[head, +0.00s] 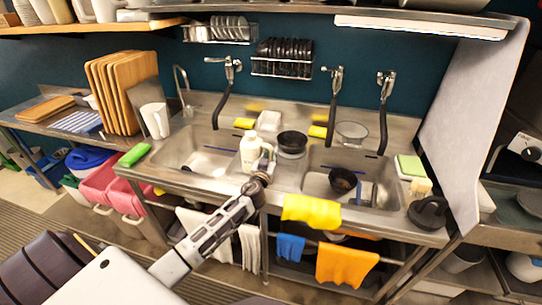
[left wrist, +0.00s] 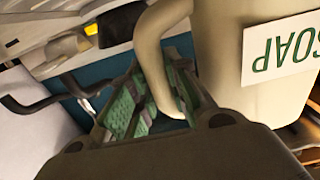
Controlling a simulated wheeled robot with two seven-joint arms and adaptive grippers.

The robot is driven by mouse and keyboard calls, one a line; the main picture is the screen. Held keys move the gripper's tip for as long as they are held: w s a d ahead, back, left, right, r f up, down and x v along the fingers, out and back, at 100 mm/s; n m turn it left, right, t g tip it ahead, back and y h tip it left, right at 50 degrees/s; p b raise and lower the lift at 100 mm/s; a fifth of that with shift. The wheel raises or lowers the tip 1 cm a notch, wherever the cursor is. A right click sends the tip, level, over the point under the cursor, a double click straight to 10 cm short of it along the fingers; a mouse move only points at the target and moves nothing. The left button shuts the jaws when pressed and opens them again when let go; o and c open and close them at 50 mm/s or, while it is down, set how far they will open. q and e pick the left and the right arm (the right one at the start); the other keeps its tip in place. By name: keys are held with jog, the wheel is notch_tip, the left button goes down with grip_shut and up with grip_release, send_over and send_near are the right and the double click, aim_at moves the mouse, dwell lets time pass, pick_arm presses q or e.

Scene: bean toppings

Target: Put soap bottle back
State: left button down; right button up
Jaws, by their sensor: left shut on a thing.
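The soap bottle (head: 249,152) is cream-coloured with a handle on its side. In the head view it shows in front of the metal divider between the two sinks. In the left wrist view the soap bottle (left wrist: 240,60) fills the upper right, with a white label reading SOAP. My left gripper (head: 264,170) is shut on the bottle's handle; in the left wrist view its green-padded fingers (left wrist: 150,100) are on either side of the handle's lower end. I cannot tell whether the bottle's base touches the counter. My right gripper is not in view.
The right sink (head: 372,192) holds a dark bowl (head: 343,180). Another dark bowl (head: 292,142) sits on the divider behind the bottle. A yellow cloth (head: 311,211) hangs over the front edge. A white pitcher (head: 156,120) stands at left.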

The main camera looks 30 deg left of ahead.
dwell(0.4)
pick_arm(q)
jog(key=c, duration=1.3)
grip_release()
jog(key=shift+c, duration=0.2)
jog(key=shift+r, duration=0.1)
jog(key=shift+v, duration=0.95)
jog(key=b+v, duration=0.2)
jog(key=v, duration=0.8)
jog(key=shift+s, duration=0.1)
